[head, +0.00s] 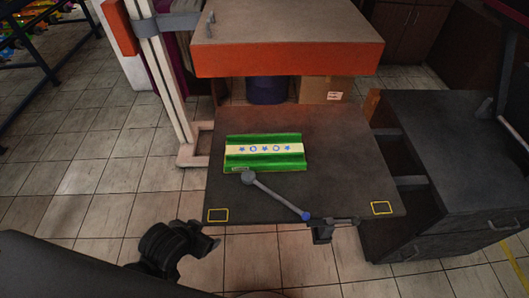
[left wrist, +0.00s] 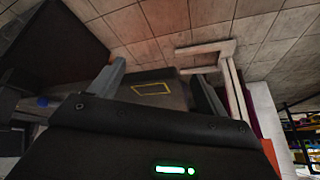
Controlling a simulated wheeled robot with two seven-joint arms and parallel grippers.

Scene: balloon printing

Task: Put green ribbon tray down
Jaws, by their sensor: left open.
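The green ribbon tray (head: 264,161) lies flat on the dark work table (head: 345,170), left of the table's middle. It is green with a pale central band bearing blue stars and rings. My left gripper (head: 207,241) is off the table's front left corner, well apart from the tray. In the left wrist view, the fingers of the left gripper (left wrist: 158,92) are spread with nothing between them. The tray is not visible in that view. My right gripper is not in view.
A grey lever (head: 278,197) with a round knob lies over the table just in front of the tray. Yellow outlines mark the front left (head: 218,215) and front right (head: 381,208) corners. An orange-edged platform (head: 290,58) stands behind; a dark drawer cabinet (head: 455,170) stands right.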

